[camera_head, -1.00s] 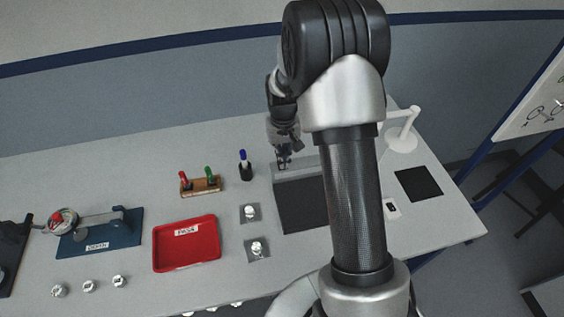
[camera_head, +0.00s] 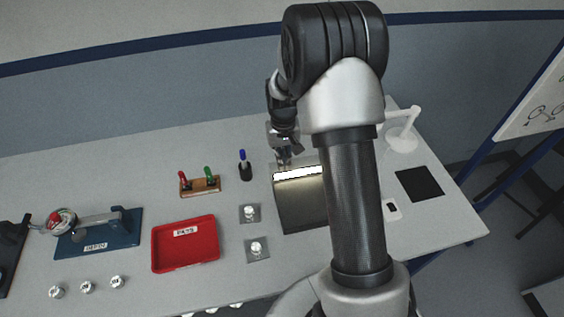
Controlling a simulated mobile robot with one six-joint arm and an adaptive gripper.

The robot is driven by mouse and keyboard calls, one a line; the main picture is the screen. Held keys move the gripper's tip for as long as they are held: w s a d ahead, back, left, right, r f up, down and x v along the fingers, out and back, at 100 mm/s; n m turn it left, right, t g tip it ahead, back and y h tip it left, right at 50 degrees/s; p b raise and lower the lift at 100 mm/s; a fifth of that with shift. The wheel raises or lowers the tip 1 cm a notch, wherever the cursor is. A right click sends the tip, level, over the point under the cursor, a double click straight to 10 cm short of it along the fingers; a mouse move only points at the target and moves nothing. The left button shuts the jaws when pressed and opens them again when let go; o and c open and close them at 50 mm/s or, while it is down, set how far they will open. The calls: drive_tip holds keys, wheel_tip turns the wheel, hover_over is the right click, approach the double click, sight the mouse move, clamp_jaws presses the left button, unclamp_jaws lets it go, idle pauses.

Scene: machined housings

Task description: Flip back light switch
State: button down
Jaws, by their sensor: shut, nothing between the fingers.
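A box-like panel (camera_head: 298,211) with a dark, warmly lit face lies on the table, partly hidden behind my arm. A bright white strip (camera_head: 297,174) glows along its back edge. My gripper (camera_head: 284,161) points down at the back left corner of this panel. Its fingers are shut with nothing between them. I cannot tell whether the fingertips touch the panel. No switch can be made out at the fingertips. A small white plate with a dark spot (camera_head: 391,209) lies to the right of my arm.
A wooden holder (camera_head: 200,188) with red and green pieces, a blue-topped marker (camera_head: 245,165) and a red tray (camera_head: 186,244) stand to the left. A white lamp (camera_head: 404,138) and a black pad (camera_head: 419,184) are on the right.

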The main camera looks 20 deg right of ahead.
drive_tip(key=shift+r+p, duration=2.5)
drive_tip(key=shift+r, duration=0.9)
drive_tip(key=s+a+r+n+t+b, duration=0.1)
drive_tip(key=s+a+r, duration=0.2)
drive_tip(key=s+r, duration=0.4)
drive_tip(key=s+a+r+t+b, duration=0.1)
drive_tip(key=s+a+r, duration=0.25)
drive_tip(key=r, duration=0.65)
drive_tip(key=s+a+r+n+t+b, duration=0.1)
drive_tip(key=s+a+t+b, duration=0.1)
drive_tip(key=s, duration=1.4)
drive_tip(key=shift+s+a+r+t, duration=0.2)
drive_tip(key=shift+s+a+t, duration=0.1)
drive_tip(key=shift+a, duration=0.55)
